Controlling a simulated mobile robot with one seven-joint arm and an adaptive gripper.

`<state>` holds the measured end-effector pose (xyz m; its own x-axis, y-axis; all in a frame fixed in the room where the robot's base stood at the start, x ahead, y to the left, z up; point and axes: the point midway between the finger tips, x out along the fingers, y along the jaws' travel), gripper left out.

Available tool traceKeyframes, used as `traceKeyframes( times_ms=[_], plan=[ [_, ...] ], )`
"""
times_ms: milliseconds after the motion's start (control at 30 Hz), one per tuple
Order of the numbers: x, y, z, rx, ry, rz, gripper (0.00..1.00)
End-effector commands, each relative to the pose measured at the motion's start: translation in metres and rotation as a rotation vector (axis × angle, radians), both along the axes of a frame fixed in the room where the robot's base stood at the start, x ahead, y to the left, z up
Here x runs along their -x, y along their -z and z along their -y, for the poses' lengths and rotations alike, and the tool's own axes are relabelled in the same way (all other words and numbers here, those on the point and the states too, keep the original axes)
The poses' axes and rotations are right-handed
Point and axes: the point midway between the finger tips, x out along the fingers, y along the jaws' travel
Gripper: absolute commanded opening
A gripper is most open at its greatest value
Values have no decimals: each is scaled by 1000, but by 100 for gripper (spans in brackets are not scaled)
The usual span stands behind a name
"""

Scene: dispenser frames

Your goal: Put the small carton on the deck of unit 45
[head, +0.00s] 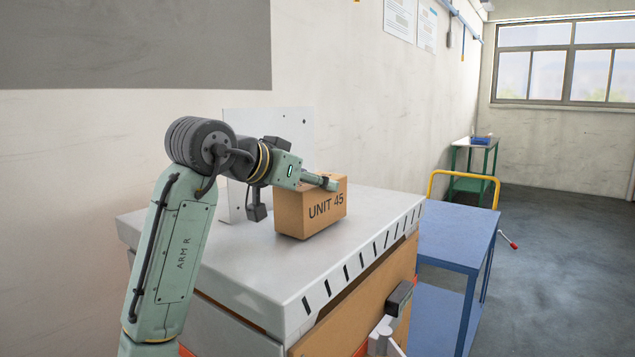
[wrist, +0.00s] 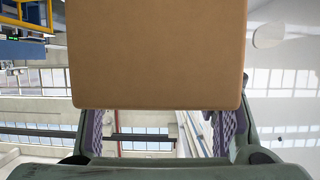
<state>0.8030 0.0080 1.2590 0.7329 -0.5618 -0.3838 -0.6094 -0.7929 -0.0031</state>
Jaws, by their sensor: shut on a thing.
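The small carton (head: 311,212) is a brown box printed "UNIT 45". In the head view it is over the pale grey deck (head: 270,268) of a cabinet-like unit, near the deck's middle. Its lower edge looks at or just above the surface; I cannot tell whether it touches. My gripper (head: 322,182) reaches in from the left and is shut on the carton near its top. In the wrist view the carton (wrist: 158,52) fills the upper middle, between and beyond the two fingers. The fingertips are partly hidden behind it.
An upright white plate (head: 288,122) stands at the deck's back, behind my arm. A blue cart (head: 455,235) with a yellow handle stands right of the unit. The deck is bare in front of the carton. A green-legged table (head: 475,145) stands farther back.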

Motion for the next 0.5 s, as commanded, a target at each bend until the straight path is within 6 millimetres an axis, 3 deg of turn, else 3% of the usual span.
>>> traceKeyframes(
  times_ms=[400, 433, 500],
  plan=[
    [0, 6, -2, 2, -1, 3, 13],
    [0, 5, -2, 0, -2, 1, 58],
    [0, 5, -2, 0, -2, 0, 63]
  ],
)
